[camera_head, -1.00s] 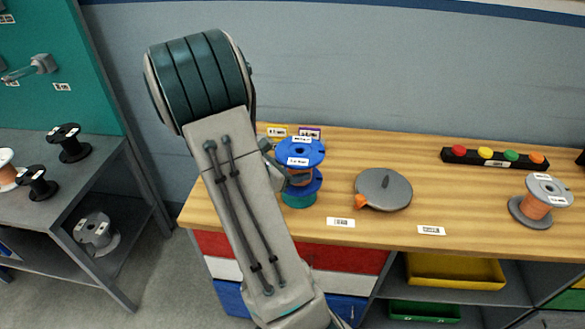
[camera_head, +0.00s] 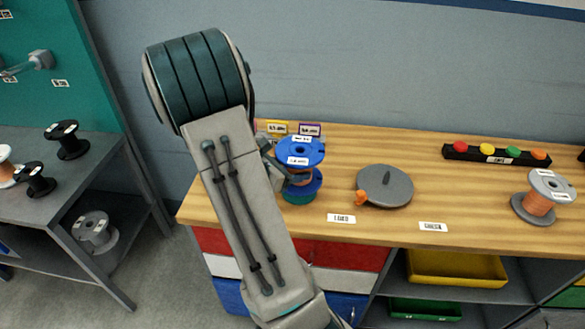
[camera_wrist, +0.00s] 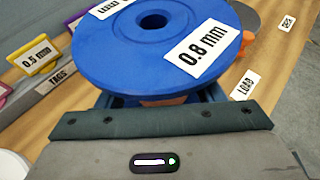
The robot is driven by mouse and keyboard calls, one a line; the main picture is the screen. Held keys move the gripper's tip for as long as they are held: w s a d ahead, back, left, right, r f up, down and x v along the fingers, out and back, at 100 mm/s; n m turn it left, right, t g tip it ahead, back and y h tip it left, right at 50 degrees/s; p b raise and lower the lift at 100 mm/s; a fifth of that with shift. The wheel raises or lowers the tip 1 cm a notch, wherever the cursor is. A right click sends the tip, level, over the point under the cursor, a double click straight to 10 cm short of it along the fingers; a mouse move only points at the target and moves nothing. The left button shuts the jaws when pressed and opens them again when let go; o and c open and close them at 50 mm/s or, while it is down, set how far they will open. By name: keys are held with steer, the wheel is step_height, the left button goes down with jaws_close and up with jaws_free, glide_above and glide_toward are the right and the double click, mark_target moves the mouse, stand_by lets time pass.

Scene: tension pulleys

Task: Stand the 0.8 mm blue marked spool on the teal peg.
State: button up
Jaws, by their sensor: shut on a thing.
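The blue spool (camera_head: 303,150) with copper-coloured wire bears a 0.8 mm label, which reads clearly in the wrist view (camera_wrist: 150,45). My gripper (camera_wrist: 155,102) is shut on it below the top flange; the fingers are mostly hidden. The spool is upright over a teal round base (camera_head: 299,198) on the wooden bench. Only the base's front edge shows below the lower flange. The peg itself is hidden, and I cannot tell whether the spool rests on the base.
A grey disc with an orange knob (camera_head: 385,186) lies right of the spool. A grey spool (camera_head: 540,198) stands at the bench's right. A black strip with coloured buttons (camera_head: 497,154) is at the back. Yellow and purple tags (camera_head: 277,128) stand behind the held spool.

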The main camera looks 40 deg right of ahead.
steer(key=shift+f, duration=0.1)
steer(key=shift+f+b, duration=1.35)
steer(key=shift+f, duration=0.05)
steer(key=shift+f, duration=0.2)
stand_by(0.5)
steer(key=shift+f+b, duration=0.55)
steer(key=shift+b, duration=0.15)
steer(key=o, duration=1.5)
steer(key=shift+f, duration=0.1)
